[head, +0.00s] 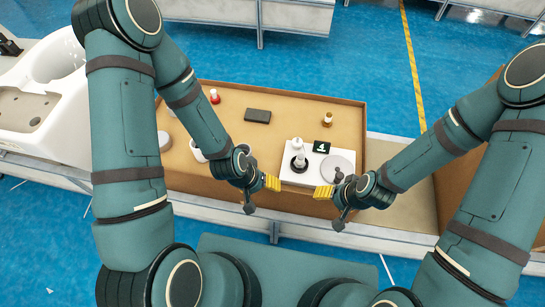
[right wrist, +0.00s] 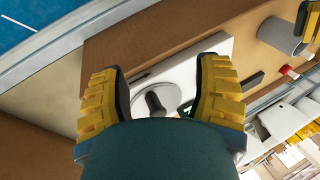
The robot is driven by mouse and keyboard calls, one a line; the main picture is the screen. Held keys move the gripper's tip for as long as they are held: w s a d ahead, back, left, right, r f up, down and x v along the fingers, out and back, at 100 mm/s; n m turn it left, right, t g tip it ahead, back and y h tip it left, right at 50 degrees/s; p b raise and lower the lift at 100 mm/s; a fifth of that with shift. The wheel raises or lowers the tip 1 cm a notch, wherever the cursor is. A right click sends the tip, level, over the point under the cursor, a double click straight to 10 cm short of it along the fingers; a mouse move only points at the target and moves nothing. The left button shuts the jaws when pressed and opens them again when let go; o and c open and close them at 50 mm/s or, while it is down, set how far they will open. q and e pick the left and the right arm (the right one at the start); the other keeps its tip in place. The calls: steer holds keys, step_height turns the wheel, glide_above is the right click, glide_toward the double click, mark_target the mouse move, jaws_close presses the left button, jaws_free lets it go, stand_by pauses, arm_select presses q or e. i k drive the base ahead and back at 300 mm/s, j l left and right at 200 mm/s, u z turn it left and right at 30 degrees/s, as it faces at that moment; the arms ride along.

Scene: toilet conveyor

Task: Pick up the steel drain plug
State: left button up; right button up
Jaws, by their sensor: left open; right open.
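What looks like the steel drain plug, a grey round disc (head: 337,165) with a dark knob at its near edge, lies on the right part of a white tray (head: 293,178). In the right wrist view the disc (right wrist: 172,92) and dark knob (right wrist: 154,103) show between the spread fingers; I cannot tell whether they are one piece. My right gripper (head: 325,192) is open and empty at the tray's near right edge, close to the disc. It also shows in the right wrist view (right wrist: 160,92). My left gripper (head: 272,183) is open at the tray's near left corner.
On the tray, a white bottle (head: 297,146) stands by a dark ring, beside a black card (head: 322,147). The cardboard box (head: 240,97) also holds a dark block (head: 257,116), a small brown bottle (head: 327,119) and a red-topped item (head: 214,97).

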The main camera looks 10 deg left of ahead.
mark_target(300, 162)
steer(key=k, duration=0.55)
steer(key=k+z, duration=0.1)
steer(key=z, duration=1.15)
steer(key=j+z, duration=0.4)
steer(key=j, duration=0.85)
